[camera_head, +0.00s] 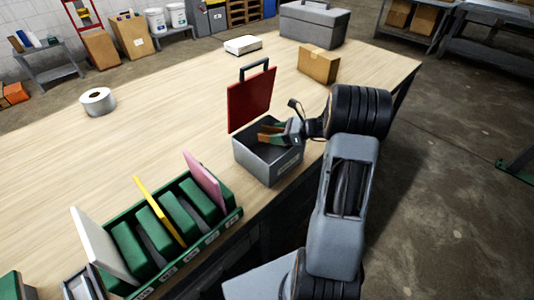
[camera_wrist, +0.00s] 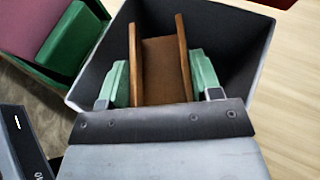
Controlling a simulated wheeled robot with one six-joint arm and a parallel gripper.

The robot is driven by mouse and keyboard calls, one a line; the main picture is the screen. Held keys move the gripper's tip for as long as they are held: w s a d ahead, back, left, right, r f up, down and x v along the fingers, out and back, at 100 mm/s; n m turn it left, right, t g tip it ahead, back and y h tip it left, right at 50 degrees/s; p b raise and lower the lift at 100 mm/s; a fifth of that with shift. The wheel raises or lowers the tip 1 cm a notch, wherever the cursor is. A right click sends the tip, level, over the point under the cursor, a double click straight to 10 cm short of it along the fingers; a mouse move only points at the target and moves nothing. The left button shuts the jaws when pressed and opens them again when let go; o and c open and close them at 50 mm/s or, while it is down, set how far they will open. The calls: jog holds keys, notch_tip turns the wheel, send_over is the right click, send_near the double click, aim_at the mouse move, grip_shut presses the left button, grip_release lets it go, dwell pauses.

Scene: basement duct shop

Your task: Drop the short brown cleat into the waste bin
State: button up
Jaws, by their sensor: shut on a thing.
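My gripper (camera_head: 272,134) is shut on a brown channel-shaped piece, the cleat (camera_wrist: 165,72), with a green pad against each side of it in the wrist view (camera_wrist: 161,75). The cleat is over or inside the mouth of a dark grey box (camera_head: 262,163) with a raised red lid (camera_head: 250,100). The box stands at the table's near edge. Its walls surround the cleat in the wrist view (camera_wrist: 245,50). I cannot tell how far the cleat is above its floor. Nothing in view is clearly marked as a waste bin.
A green slotted rack (camera_head: 228,217) with upright panels stands to the left of the box on the wooden table (camera_head: 150,130). A cardboard box (camera_head: 318,64), a grey toolbox (camera_head: 313,23), a white box (camera_head: 243,45) and a tape roll (camera_head: 97,101) are farther back. The table's middle is clear.

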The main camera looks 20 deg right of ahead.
jog(key=o, duration=1)
jog(key=b+v, duration=0.1)
jog(key=v, duration=1.2)
jog(key=shift+s+d, duration=0.25)
jog(key=shift+s, duration=0.1)
jog(key=shift+r, duration=0.15)
